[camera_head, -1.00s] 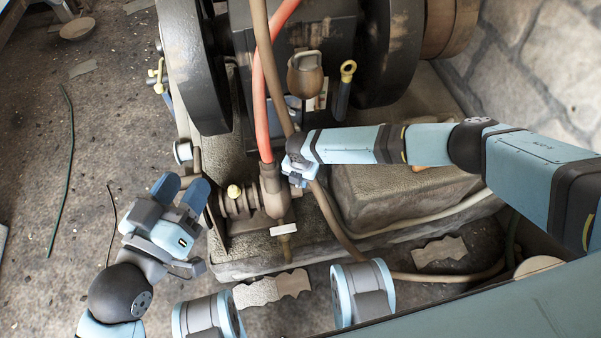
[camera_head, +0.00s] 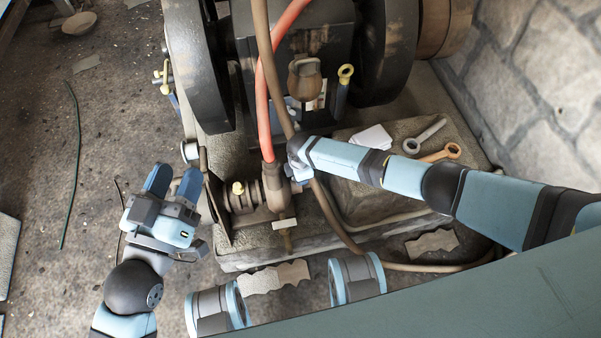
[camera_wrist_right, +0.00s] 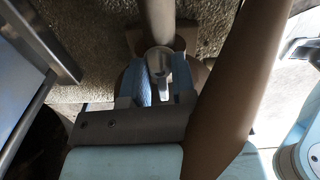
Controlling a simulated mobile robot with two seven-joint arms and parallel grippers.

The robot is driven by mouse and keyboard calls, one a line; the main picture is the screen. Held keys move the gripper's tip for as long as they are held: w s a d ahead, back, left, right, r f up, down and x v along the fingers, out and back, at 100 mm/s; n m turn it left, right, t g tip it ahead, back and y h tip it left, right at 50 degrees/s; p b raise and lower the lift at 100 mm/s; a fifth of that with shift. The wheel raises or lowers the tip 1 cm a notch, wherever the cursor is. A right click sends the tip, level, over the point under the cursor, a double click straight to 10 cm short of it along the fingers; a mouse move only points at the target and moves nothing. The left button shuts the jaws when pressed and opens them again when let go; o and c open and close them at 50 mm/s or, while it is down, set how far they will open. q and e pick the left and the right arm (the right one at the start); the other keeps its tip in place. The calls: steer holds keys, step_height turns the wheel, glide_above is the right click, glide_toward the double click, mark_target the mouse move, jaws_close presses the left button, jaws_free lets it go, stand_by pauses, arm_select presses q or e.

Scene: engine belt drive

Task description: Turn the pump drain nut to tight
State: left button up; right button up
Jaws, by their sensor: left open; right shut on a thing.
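The pump (camera_head: 274,190) is a brown body with a brass-coloured fitting, at the foot of the red hose. My right gripper (camera_head: 299,173) is against the right side of the pump. In the right wrist view, the blue fingers of my right gripper (camera_wrist_right: 161,82) are shut on a small grey metal fitting (camera_wrist_right: 159,62), which looks like the drain nut. The fingers and wrist hide it in the head view. My left gripper (camera_head: 174,183) is open and empty, left of the pump and apart from it.
A grey spanner (camera_head: 425,136), an orange-brown spanner (camera_head: 443,153) and a white card (camera_head: 371,138) lie on the engine base right of the pump. The red hose (camera_head: 266,100) and a brown hose (camera_head: 328,212) run close to my right gripper. Floor at left is mostly clear.

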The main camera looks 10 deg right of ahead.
arm_select(q)
steer(key=shift+a+f+g+y, duration=0.3)
steer(key=shift+f+y, duration=0.1)
steer(key=shift+f, duration=0.2)
arm_select(e)
steer(key=shift+m, duration=0.6)
arm_select(q)
steer(key=shift+f, duration=0.1)
arm_select(e)
steer(key=o, duration=0.6)
arm_select(q)
steer(key=shift+d, duration=0.1)
arm_select(e)
steer(key=shift+o, duration=0.2)
steer(key=shift+r+p, duration=0.1)
steer(key=shift+p, duration=0.25)
arm_select(q)
steer(key=s+a+f+g+y+p, duration=0.2)
steer(key=a+f+g+y+p, duration=0.1)
steer(key=f, duration=0.5)
steer(key=shift+s+a+f+g+p, duration=0.3)
steer(key=shift+a+g+p, duration=0.4)
steer(key=shift+p, duration=0.55)
arm_select(e)
step_height(320, 180, up, 14)
steer(key=shift+f, duration=0.2)
arm_select(q)
steer(key=shift+w+d, duration=0.1)
